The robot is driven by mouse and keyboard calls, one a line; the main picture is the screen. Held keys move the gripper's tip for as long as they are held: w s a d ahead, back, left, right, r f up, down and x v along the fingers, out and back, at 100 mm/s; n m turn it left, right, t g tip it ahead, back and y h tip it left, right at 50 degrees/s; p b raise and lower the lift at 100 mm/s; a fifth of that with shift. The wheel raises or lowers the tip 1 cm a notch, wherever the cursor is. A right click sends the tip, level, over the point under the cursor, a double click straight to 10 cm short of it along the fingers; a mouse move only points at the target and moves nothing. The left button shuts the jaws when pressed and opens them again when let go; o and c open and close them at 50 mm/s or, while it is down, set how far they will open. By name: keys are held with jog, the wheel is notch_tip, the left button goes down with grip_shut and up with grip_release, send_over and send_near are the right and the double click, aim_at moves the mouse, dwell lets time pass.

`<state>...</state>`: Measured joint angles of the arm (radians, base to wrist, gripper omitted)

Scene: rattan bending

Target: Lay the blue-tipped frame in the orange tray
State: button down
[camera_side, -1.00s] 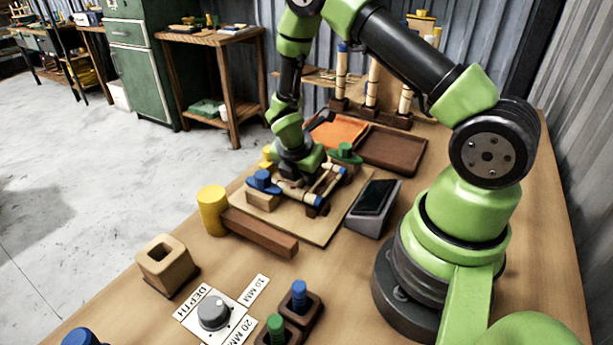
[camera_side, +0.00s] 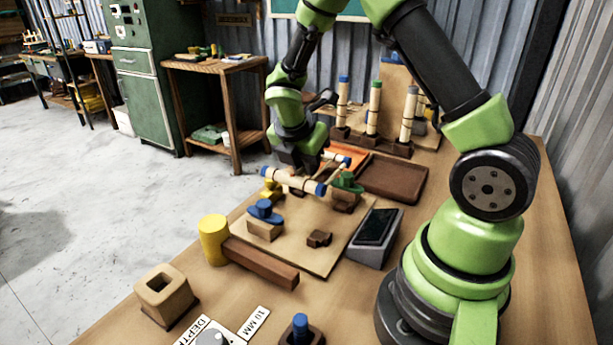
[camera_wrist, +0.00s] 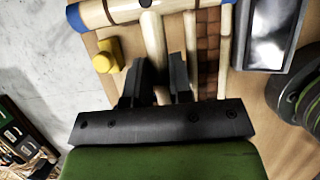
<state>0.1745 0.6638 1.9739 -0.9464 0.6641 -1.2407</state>
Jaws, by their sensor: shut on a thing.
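The blue-tipped frame (camera_side: 285,181) is made of pale rattan poles with blue ends. It hangs above the work board in the side view. In the wrist view its long blue-ended pole (camera_wrist: 140,10) crosses the top, and thinner poles run from it toward my gripper. My gripper (camera_side: 303,170) is shut on the frame; in the wrist view its dark fingers (camera_wrist: 162,75) stand either side of a pale pole. The orange tray (camera_side: 359,158) lies behind the frame, partly hidden by it and by my gripper.
A brown tray (camera_side: 395,180) adjoins the orange one on the right. Upright poles (camera_side: 373,105) stand in holders behind. The board (camera_side: 285,245) carries blue, yellow and green clamps. A yellow-headed mallet (camera_side: 214,240) and a dark-screened box (camera_side: 374,230) lie nearby.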

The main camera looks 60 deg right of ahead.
jog(key=w+d+f, duration=0.2)
jog(key=w+d, duration=0.1)
jog(key=d, duration=0.9)
jog(key=w+d+f, duration=0.2)
jog(key=w+d, duration=0.1)
jog(key=d, duration=0.9)
jog(key=shift+s+f, duration=0.15)
jog(key=shift+f, duration=3.15)
jog(key=shift+f, duration=0.2)
jog(key=c, duration=0.9)
grip_release()
jog(key=shift+r, duration=0.1)
jog(key=shift+r, duration=4.45)
jog(key=shift+a, duration=0.1)
